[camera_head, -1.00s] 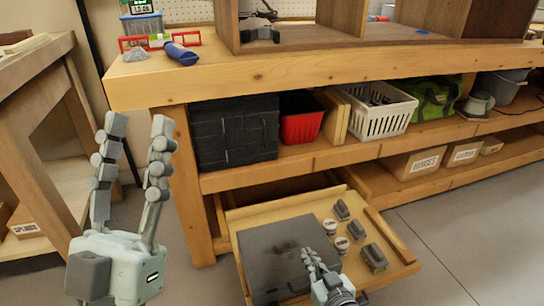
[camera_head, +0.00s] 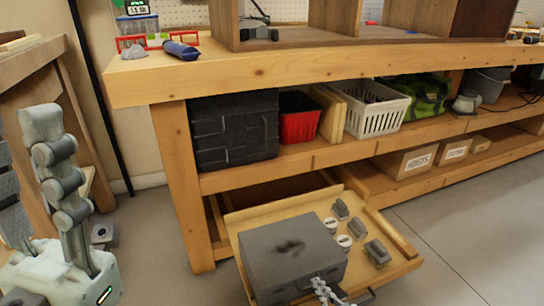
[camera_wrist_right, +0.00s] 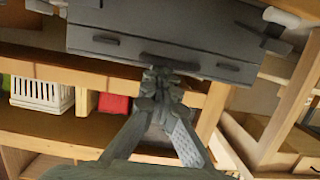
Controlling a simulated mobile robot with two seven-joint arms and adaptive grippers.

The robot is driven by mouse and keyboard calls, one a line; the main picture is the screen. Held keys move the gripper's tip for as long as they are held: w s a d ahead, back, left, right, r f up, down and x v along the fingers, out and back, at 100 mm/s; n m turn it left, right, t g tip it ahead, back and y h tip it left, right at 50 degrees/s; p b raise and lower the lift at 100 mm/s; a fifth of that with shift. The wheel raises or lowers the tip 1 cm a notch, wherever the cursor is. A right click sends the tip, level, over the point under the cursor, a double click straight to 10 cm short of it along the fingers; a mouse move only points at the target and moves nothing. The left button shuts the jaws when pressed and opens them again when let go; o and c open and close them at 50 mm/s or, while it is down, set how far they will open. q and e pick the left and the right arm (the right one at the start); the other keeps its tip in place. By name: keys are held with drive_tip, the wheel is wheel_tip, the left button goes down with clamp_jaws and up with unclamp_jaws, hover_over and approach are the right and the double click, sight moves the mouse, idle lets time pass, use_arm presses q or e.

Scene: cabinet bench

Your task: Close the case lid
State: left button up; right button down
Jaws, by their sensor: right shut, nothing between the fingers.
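The grey case (camera_head: 295,248) sits in the pulled-out drawer in the head view. Its lid looks down, with a dark mark or recess on top, but I cannot tell whether it is fully shut. My right gripper (camera_head: 320,284) is shut and empty at the case's front right edge. In the right wrist view the case (camera_wrist_right: 150,42) fills the top, showing a face with dark slots; the shut fingertips (camera_wrist_right: 160,78) are at its edge, contact unclear. My left gripper (camera_head: 24,150) stands at the left edge of the head view, away from the case, fingers apart and partly cut off.
The drawer (camera_head: 392,232) also holds several small grey blocks and white round tins right of the case. Above are a black crate (camera_head: 235,130), a red bin (camera_head: 299,120) and a white basket (camera_head: 378,117) on the shelf. Open floor lies at the right.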

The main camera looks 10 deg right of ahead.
drive_tip(key=f, duration=0.1)
drive_tip(key=s+f, duration=0.1)
drive_tip(key=shift+f, duration=0.35)
drive_tip(key=shift+s+a, duration=0.1)
drive_tip(key=s+d+r, duration=0.1)
drive_tip(key=s+r, duration=0.3)
drive_tip(key=s, duration=0.2)
drive_tip(key=shift+d, duration=0.25)
